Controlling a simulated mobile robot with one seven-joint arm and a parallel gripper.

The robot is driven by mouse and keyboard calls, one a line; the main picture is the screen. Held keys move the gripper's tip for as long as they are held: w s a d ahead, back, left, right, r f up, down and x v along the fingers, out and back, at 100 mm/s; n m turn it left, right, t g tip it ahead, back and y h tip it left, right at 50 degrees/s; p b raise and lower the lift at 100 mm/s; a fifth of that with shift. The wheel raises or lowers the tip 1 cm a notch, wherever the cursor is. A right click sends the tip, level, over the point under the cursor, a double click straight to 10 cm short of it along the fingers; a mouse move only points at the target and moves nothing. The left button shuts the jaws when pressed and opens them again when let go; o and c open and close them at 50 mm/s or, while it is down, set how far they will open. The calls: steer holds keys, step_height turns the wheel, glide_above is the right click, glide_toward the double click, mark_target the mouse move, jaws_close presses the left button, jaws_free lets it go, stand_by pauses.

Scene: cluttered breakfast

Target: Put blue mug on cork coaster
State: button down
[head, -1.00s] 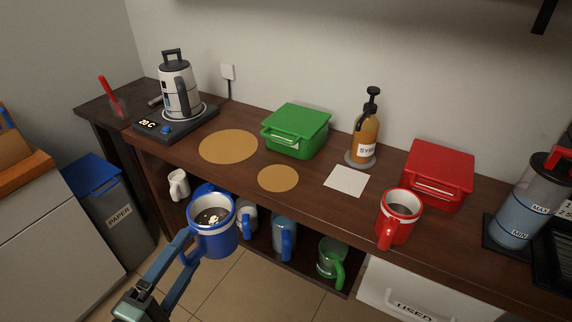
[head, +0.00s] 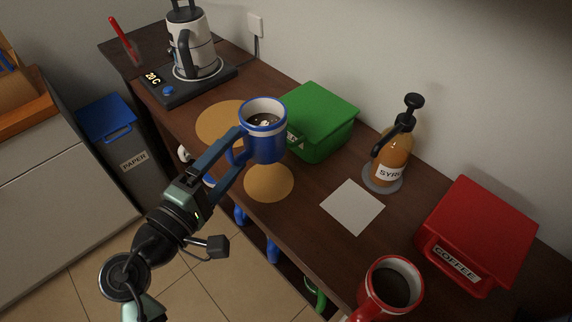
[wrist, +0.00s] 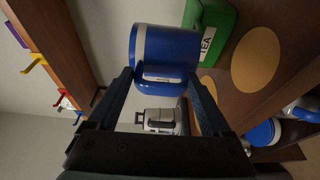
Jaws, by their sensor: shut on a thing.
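My gripper (head: 243,146) is shut on the handle of the blue mug (head: 267,143). The mug has a white band, holds dark liquid with a light patch, and looks upright above the counter. It also shows in the wrist view (wrist: 168,52) between my fingertips (wrist: 160,82). Two round tan cork-like discs lie on the counter: a smaller one (head: 269,183) just below the mug in the head view, and a larger one (head: 214,122) behind and left, partly hidden by mug and gripper. The smaller disc also shows in the wrist view (wrist: 256,58). Both look bare where visible.
The green tea box (head: 322,125) stands close to the mug's right. A white square (head: 352,207), a syrup bottle (head: 391,155), a red coffee box (head: 478,235) and a red mug (head: 390,285) are further right. A kettle (head: 193,45) stands at back left. More mugs sit below the counter.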

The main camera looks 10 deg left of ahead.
step_height(320, 180, down, 10)
steer(key=b, duration=0.3)
steer(key=shift+r, duration=0.15)
jaws_free()
steer(key=v, duration=1.2)
steer(key=shift+p, duration=0.45)
steer(key=shift+w, duration=0.1)
